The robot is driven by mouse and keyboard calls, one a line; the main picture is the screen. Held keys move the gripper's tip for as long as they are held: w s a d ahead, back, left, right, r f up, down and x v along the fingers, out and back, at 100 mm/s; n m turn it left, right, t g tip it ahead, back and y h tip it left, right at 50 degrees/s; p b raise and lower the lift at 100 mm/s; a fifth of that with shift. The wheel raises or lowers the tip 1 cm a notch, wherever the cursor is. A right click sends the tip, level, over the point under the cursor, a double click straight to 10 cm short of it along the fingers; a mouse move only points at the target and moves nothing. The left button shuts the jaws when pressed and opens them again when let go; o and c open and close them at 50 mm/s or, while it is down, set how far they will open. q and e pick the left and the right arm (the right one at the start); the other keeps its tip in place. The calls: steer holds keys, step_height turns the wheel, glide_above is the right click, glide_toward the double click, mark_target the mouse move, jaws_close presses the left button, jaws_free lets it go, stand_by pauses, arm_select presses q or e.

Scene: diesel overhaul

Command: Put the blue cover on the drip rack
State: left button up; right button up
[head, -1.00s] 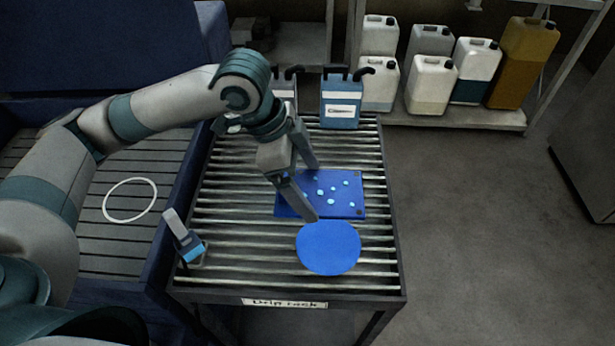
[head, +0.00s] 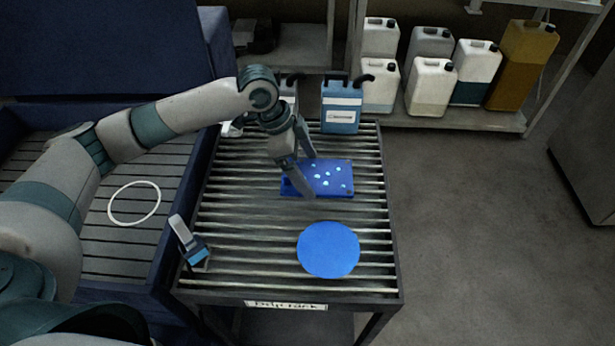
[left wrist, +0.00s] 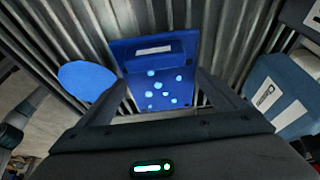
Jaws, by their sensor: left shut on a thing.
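The blue cover (head: 334,190) is a rectangular block with pale blue spots on its top. It is at the middle to far part of the slatted drip rack (head: 240,215); whether it touches the slats I cannot tell. My left gripper (head: 311,177) is shut on it, one finger on the near side and one on the far side. In the left wrist view the cover (left wrist: 180,62) lies between the fingers (left wrist: 163,78), with a pale label strip and the spots showing. My right gripper is not in view.
A flat blue disc (head: 328,250) lies on the rack's near part. A blue can (head: 341,112) stands at its far end, and a small blue-and-grey device (head: 190,243) is at its left edge. A white ring (head: 134,203) lies in the slatted bin. Jugs (head: 432,88) stand behind.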

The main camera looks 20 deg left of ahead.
mark_target(307, 175)
arm_select(q)
steer(key=shift+f+p, duration=0.7)
steer(key=shift+f, duration=1.2)
steer(key=shift+f, duration=0.15)
steer(key=o, duration=1.5)
steer(key=shift+c, duration=0.2)
